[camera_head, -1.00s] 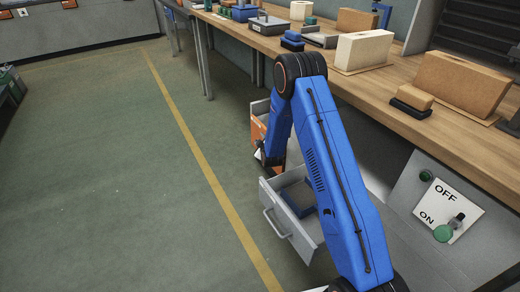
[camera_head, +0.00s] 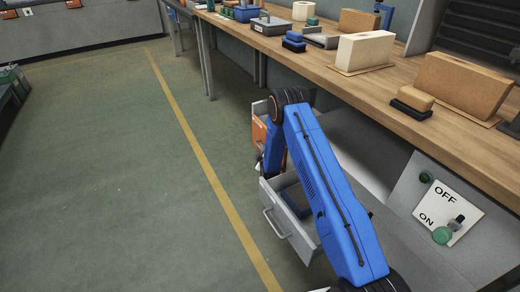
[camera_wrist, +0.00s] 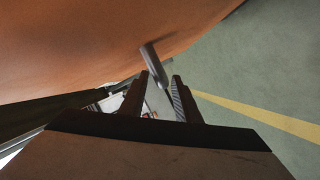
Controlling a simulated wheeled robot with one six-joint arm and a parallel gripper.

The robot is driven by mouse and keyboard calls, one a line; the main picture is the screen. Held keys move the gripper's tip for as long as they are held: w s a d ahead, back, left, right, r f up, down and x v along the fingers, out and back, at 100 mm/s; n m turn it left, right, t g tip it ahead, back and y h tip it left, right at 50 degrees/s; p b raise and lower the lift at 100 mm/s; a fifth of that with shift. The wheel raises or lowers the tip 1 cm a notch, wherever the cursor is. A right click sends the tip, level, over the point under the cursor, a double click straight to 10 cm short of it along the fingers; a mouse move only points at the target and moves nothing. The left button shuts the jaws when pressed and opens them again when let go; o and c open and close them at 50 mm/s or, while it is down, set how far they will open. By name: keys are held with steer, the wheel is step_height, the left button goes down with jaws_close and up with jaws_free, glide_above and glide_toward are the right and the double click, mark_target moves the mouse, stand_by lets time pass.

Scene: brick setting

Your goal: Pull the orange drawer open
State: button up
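The orange drawer (camera_head: 259,132) is beside the grey drawer under the bench, partly hidden behind my arm. Its orange front (camera_wrist: 110,35) fills the upper left of the wrist view. A grey bar handle (camera_wrist: 154,66) stands out from that front. My gripper (camera_wrist: 160,92) is open, and the handle's near end lies about in line with the gap between the two fingers. Whether the fingers touch the handle cannot be told. In the head view my gripper (camera_head: 261,166) is small and low by the orange front, mostly hidden by my forearm.
A grey drawer (camera_head: 277,222) with a bar handle stands open nearer me, with a blue item inside. The wooden bench top (camera_head: 460,135) above carries several boxes and blocks. An ON/OFF panel (camera_head: 447,212) is at the right. The green floor (camera_head: 110,190) at left is clear.

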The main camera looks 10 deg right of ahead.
steer(key=shift+x, duration=1.1)
jaws_close()
steer(key=shift+a, duration=0.1)
steer(key=s+a, duration=0.3)
steer(key=a, duration=0.7)
steer(key=s+a, duration=0.3)
steer(key=a, duration=0.7)
steer(key=s+a, duration=0.4)
steer(key=a, duration=0.6)
steer(key=shift+a, duration=0.2)
jaws_free()
steer(key=shift+s, duration=0.1)
